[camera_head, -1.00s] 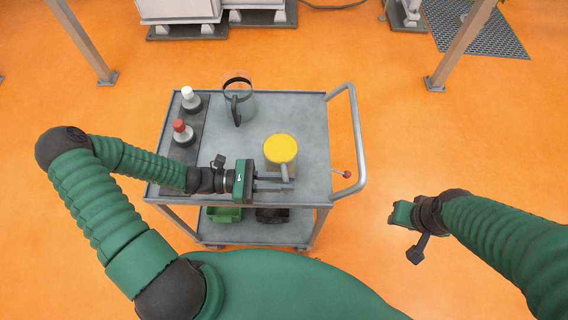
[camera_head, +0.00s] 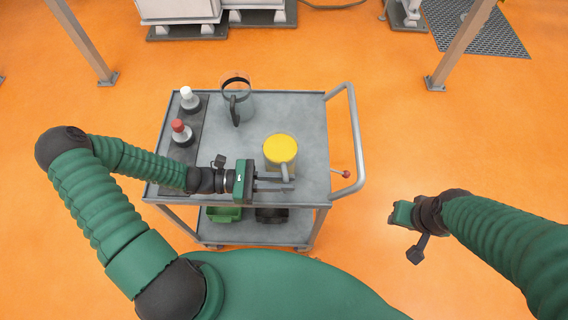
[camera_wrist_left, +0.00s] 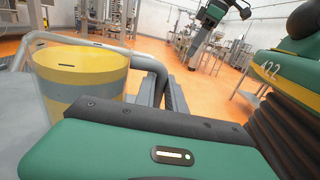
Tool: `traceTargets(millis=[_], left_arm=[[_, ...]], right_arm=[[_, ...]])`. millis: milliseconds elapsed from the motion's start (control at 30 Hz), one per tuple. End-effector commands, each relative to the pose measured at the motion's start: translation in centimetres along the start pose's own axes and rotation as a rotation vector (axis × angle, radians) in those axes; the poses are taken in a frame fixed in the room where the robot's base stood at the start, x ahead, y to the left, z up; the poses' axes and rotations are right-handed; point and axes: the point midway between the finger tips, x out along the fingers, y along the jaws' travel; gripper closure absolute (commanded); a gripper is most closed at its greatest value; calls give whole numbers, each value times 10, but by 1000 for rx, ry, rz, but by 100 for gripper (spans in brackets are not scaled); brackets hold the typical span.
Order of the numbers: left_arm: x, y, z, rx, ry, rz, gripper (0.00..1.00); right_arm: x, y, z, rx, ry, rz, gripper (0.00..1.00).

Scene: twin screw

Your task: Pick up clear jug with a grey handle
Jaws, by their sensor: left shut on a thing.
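A jug with a yellow top (camera_head: 280,149) and a grey handle stands upright on the cart's top shelf, just beyond my left gripper. My left gripper (camera_head: 288,183) is shut on the grey handle on the jug's near side. In the left wrist view the jug's see-through yellowish body (camera_wrist_left: 80,75) stands left of my two fingers (camera_wrist_left: 163,95). A second clear jug (camera_head: 244,102) with a dark handle stands at the back of the shelf. My right gripper (camera_head: 398,215) is off to the right of the cart, away from both jugs; its fingers do not show clearly.
The grey cart (camera_head: 310,110) has a raised rim and a push handle (camera_head: 358,140) at right. A green bin (camera_head: 223,214) is on the lower shelf.

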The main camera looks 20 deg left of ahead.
Motion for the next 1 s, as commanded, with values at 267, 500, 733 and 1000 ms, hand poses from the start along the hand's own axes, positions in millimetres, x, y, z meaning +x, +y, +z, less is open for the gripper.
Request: traceTargets(millis=[267,500,733,1000], left_arm=[[0,0,4,4,-6,-3,100],[0,0,19,5,-6,-3,100],[1,2,39,5,-6,-3,100],[13,39,40,6,-5,-4,100]], right_arm=[[-1,0,0,0,0,0,64],[-3,0,-1,0,0,0,64],[-5,0,-1,0,0,0,64],[0,0,0,0,0,0,64]])
